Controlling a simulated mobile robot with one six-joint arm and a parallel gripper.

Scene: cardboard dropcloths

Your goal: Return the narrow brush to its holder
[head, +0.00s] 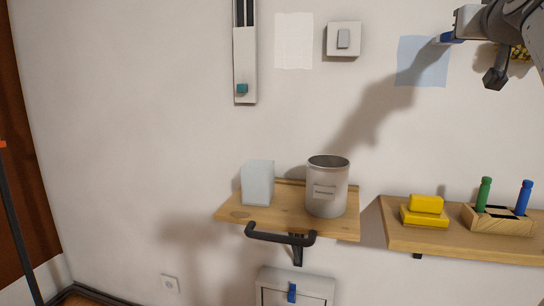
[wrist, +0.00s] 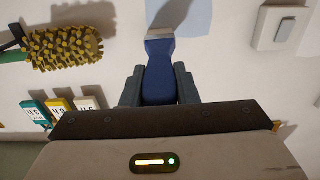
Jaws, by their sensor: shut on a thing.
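My gripper (wrist: 160,86) is shut on a blue object (wrist: 159,68), which I take to be the narrow brush by its handle. A dark grey shape lies beyond its far end, and I cannot tell bristles from shadow there. In the head view the blue end (head: 453,39) shows at the upper right, high in front of the wall and apart from the shelves. No holder is plainly marked. A grey metal can (head: 326,190) with a label stands upright on the left shelf, and a wooden block (head: 498,219) holding a green and a blue handle sits on the right shelf.
The left shelf (head: 232,211) also holds a pale block (head: 257,183) and has a dark bar at its front. A yellow object (head: 425,211) sits on the right shelf (head: 420,239). A yellow bristly brush (wrist: 66,48) is near the wall. Open air lies above both shelves.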

